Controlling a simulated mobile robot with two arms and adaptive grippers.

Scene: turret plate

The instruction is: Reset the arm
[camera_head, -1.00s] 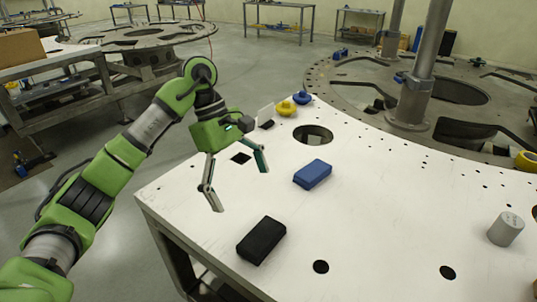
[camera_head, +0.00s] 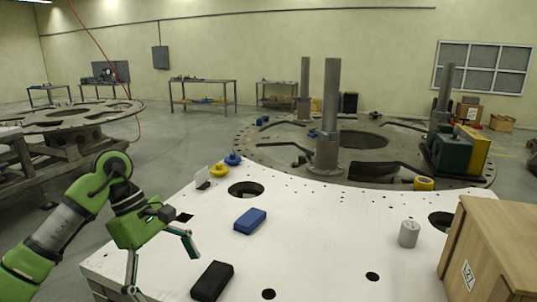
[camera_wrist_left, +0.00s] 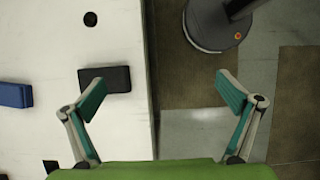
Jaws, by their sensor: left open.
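My left arm comes in from the left in the head view. Its green left gripper (camera_head: 163,268) is open and empty, at the left edge of the white plate (camera_head: 330,225). In the left wrist view the open gripper (camera_wrist_left: 163,92) has its fingers wide apart, with the plate's edge and floor between them. A black block (camera_head: 212,281) lies on the plate, right of the gripper; the wrist view shows the black block (camera_wrist_left: 106,79) near one fingertip, with a visible gap below. A blue block (camera_head: 250,220) lies farther back. My right gripper is out of view.
A grey cylinder (camera_head: 409,233) stands on the plate at right. A wooden box (camera_head: 490,245) fills the right front. Yellow (camera_head: 219,170) and blue (camera_head: 232,159) pieces sit at the plate's back left. Posts (camera_head: 329,120) rise behind. The plate's middle is clear.

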